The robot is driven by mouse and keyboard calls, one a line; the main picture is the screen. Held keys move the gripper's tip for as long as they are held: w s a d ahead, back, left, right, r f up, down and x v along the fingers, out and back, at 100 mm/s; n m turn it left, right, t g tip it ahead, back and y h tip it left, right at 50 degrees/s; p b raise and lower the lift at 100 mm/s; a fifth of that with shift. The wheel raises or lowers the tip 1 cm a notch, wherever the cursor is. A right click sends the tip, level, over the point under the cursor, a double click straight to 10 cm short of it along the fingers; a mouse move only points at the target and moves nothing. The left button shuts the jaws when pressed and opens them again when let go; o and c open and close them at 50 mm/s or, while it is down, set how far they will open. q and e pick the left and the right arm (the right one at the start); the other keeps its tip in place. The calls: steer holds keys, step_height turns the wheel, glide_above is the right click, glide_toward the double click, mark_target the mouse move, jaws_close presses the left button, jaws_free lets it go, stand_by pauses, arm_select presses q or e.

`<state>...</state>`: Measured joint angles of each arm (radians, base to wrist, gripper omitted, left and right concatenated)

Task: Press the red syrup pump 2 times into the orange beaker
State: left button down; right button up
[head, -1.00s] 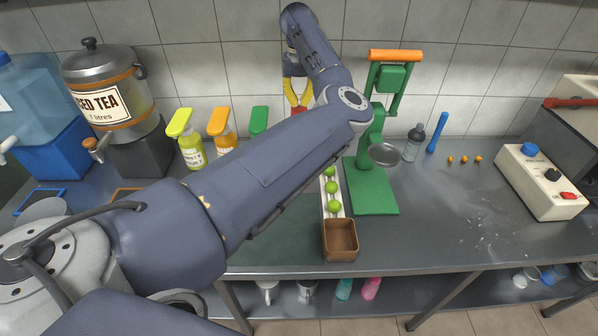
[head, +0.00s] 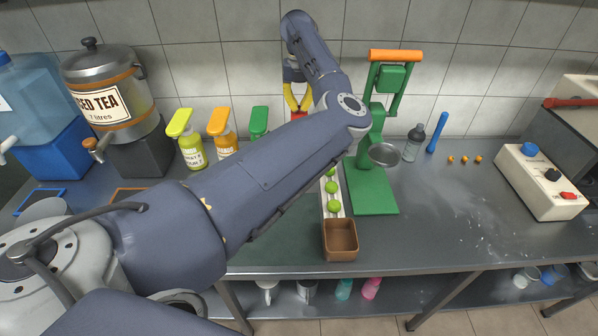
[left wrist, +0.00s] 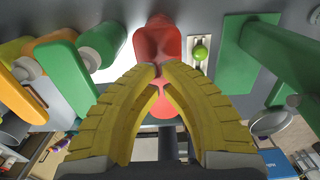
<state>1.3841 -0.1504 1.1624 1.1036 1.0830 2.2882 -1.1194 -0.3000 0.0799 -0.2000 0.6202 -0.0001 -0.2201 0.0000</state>
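The red syrup pump head (left wrist: 157,42) is directly beyond my left fingertips in the left wrist view. In the head view only a small red part (head: 299,114) shows behind my arm. My left gripper (head: 298,108) points down over it, its yellow fingers drawn together. In the left wrist view its fingertips (left wrist: 160,72) almost meet, with nothing held between them, and overlap the red pump; I cannot tell whether they touch it. I cannot make out the orange beaker; my left arm covers much of the counter. My right gripper is not in view.
Yellow-green (head: 180,122), orange (head: 219,121) and green (head: 259,121) pump bottles stand left of the red one. A green press (head: 372,190) and a rack of limes (head: 333,206) stand to the right.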

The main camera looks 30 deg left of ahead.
mark_target(299, 113)
arm_select(q)
steer(key=shift+f, duration=2.35)
steer(key=shift+r, duration=3.15)
steer(key=shift+f, duration=0.2)
steer(key=shift+f, duration=0.6)
steer(key=shift+f, duration=0.35)
